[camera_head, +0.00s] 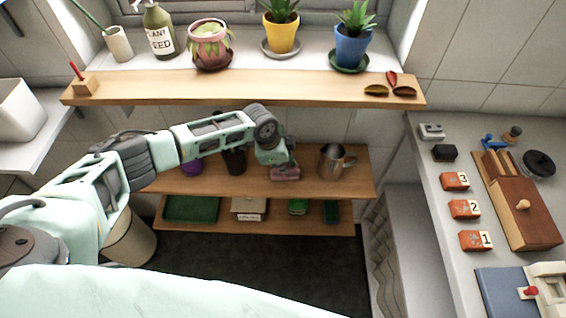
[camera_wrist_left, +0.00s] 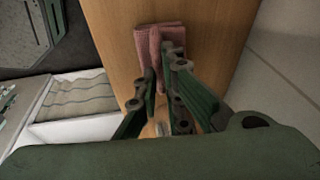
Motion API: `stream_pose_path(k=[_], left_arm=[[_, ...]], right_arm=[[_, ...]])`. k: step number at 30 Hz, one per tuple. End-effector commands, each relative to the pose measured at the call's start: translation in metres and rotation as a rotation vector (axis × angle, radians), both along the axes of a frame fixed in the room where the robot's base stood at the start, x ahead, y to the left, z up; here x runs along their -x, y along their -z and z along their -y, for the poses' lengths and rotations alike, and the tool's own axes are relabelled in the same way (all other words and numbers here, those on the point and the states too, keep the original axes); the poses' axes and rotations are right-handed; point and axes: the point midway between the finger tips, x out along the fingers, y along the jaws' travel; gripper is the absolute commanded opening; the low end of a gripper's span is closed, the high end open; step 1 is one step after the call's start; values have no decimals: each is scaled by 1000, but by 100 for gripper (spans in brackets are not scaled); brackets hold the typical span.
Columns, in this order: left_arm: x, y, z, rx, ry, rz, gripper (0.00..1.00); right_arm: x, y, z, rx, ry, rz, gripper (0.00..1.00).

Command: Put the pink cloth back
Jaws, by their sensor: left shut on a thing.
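The pink cloth (camera_head: 286,173) is folded and sits at the middle shelf (camera_head: 220,184), under my left gripper (camera_head: 281,162). In the left wrist view the cloth (camera_wrist_left: 160,45) lies against the wooden board, and the fingers of my left gripper (camera_wrist_left: 165,85) are closed on its near part. The cloth looks in contact with the shelf, but I cannot tell if its weight rests there. My right gripper is in neither view.
A metal jug (camera_head: 333,162) stands right of the cloth, and a dark pot (camera_head: 234,160) stands to the left. The upper shelf (camera_head: 240,90) is above my forearm. The lower shelf (camera_head: 280,227) holds trays and boxes. A white box (camera_wrist_left: 75,125) shows below.

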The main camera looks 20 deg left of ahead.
Motion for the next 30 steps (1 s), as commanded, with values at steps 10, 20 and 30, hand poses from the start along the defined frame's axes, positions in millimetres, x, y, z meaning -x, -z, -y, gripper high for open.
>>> stream_pose_path(k=[10, 20, 30], left_arm=[[-3, 4, -2, -1, 0, 0, 0], [-4, 4, -2, -1, -1, -1, 26], [-4, 10, -2, -2, 0, 0, 26]], right_arm=[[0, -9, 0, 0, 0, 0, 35], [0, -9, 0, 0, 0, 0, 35], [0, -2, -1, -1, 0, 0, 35]])
